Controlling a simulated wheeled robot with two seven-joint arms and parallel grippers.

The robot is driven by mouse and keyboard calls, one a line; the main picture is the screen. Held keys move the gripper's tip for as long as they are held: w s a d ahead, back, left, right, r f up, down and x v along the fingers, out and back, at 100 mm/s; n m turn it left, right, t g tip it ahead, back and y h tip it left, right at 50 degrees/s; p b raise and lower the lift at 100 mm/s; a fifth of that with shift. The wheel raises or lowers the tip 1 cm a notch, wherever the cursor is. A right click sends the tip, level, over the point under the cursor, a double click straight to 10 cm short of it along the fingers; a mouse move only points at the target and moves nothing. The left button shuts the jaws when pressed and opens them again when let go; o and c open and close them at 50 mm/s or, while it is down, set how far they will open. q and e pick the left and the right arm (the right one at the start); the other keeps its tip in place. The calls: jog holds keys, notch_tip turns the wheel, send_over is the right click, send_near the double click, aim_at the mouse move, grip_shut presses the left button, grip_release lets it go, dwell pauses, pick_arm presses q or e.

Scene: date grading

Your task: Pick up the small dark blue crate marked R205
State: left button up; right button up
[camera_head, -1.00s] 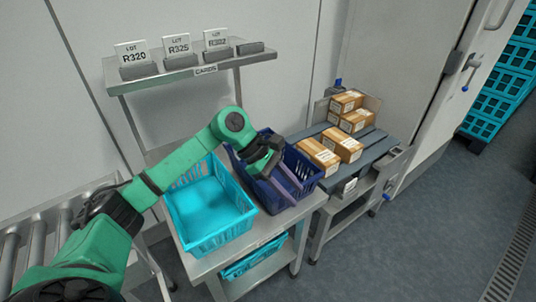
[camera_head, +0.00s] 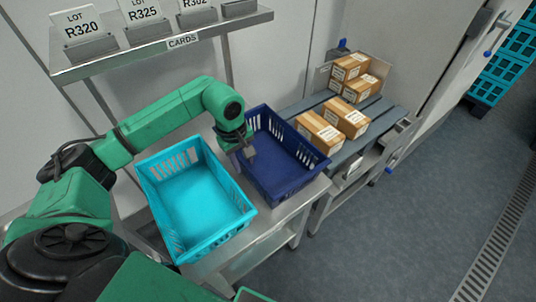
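The small dark blue crate (camera_head: 290,165) stands upright on the steel table, just right of a cyan crate. It looks empty, and I see no R205 mark on the sides that show. My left gripper (camera_head: 248,153) reaches over from the left and points down at the blue crate's left side, by the wall facing the cyan crate. Its fingers are mostly hidden by the gripper body, so I cannot tell whether they are open or touch the wall. My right gripper is not in view.
The empty cyan crate (camera_head: 192,200) sits close beside the blue one. A steel shelf (camera_head: 140,56) with lot cards overhangs behind. Several cardboard boxes (camera_head: 320,131) lie on the grey slatted stand to the right. Open floor (camera_head: 410,225) is at right.

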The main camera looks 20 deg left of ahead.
aim_at(245, 168)
pick_arm(q)
jog(key=shift+w+f+p, duration=0.1)
jog(key=shift+f+p, duration=0.2)
jog(key=shift+f, duration=1.7)
grip_shut()
jog(key=shift+r, duration=0.1)
